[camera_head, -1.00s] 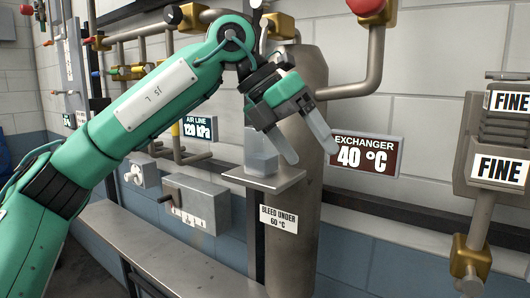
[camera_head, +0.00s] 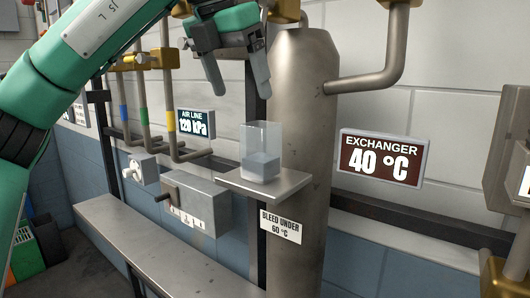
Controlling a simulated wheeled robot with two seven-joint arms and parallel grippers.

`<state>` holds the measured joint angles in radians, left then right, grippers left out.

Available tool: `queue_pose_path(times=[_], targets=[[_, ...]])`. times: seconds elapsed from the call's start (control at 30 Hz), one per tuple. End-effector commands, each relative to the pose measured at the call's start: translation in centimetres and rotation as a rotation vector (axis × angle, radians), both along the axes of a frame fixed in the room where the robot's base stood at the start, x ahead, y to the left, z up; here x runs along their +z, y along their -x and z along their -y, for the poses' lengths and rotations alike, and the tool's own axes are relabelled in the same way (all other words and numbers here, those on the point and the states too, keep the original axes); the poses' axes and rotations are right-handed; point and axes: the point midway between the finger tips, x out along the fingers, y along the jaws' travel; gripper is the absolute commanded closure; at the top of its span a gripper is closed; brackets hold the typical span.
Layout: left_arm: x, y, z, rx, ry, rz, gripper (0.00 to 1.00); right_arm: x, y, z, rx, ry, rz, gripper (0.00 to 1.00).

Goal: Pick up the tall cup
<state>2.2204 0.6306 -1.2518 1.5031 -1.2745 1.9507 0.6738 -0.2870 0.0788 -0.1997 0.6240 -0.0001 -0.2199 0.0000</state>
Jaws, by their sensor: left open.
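The tall cup (camera_head: 261,152) is a clear, straight-sided vessel with grey-blue liquid in its lower part. It stands upright on a small metal shelf (camera_head: 264,188) in front of the grey metal cylinder. My left gripper (camera_head: 238,86) is above the cup and slightly to its left, with its two grey fingers apart, pointing down and empty. The fingertips are higher in the picture than the cup's rim and do not appear to touch it. My right gripper is not in view.
The tall metal cylinder (camera_head: 305,120) stands right behind the shelf. An exchanger display (camera_head: 382,158) reads 40 °C, and an air line display (camera_head: 195,124) reads 120 kPa. A grey box with a lever (camera_head: 187,202) is left of the shelf. A long metal ledge (camera_head: 150,245) runs below.

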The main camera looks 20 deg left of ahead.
Motion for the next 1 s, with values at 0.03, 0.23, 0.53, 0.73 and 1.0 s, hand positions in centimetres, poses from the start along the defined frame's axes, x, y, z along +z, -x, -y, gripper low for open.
queue_pose_path(times=[0.03, 0.23, 0.53, 0.73, 1.0], targets=[[-0.6, -0.3, 0.0, 0.000, -0.002, -0.003, 0.22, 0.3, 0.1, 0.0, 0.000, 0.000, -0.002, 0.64], [-4.3, -1.7, 0.6, -0.001, -0.002, -0.005, 0.22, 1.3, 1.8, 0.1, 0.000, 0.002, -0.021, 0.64], [-7.3, -2.8, 1.1, -0.002, -0.001, -0.002, 0.22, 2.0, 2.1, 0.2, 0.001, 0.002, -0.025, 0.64], [-8.7, -3.5, 1.8, -0.003, -0.001, -0.003, 0.22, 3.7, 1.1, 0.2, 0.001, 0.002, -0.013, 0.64], [-11.7, -4.6, 2.3, -0.002, 0.001, -0.001, 0.22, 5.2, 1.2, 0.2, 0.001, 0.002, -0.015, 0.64]])
